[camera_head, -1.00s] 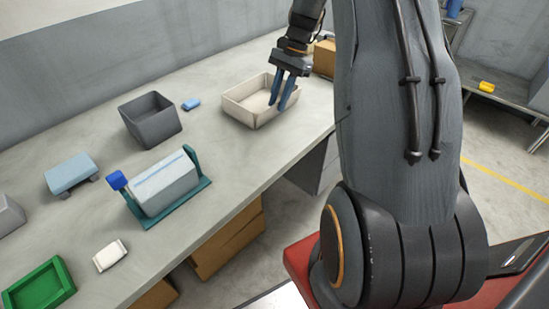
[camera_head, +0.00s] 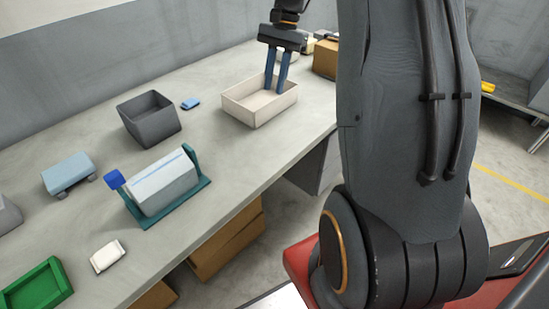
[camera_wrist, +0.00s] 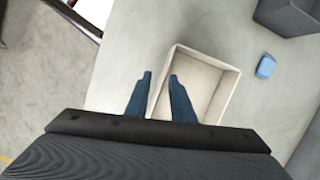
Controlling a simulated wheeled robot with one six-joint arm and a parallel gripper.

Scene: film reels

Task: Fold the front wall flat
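A cream open box (camera_head: 250,112) stands on the grey table with its walls upright, including the wall facing the table's front edge. It also shows in the wrist view (camera_wrist: 232,92). My gripper (camera_head: 274,89) points down over the right part of the box, its two blue fingers apart and empty. In the wrist view my gripper (camera_wrist: 160,76) has one fingertip over the box's inside and the other outside its left wall, with that wall's line between them. I cannot tell how far the fingertips are above the wall, or whether they touch it.
A dark grey bin (camera_head: 165,133) and a small blue block (camera_head: 190,104) lie left of the box. A teal stand (camera_head: 180,203) with a pale block, a white piece (camera_head: 107,256) and a green tray (camera_head: 60,275) are nearer. Cardboard boxes (camera_head: 325,60) stand behind right.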

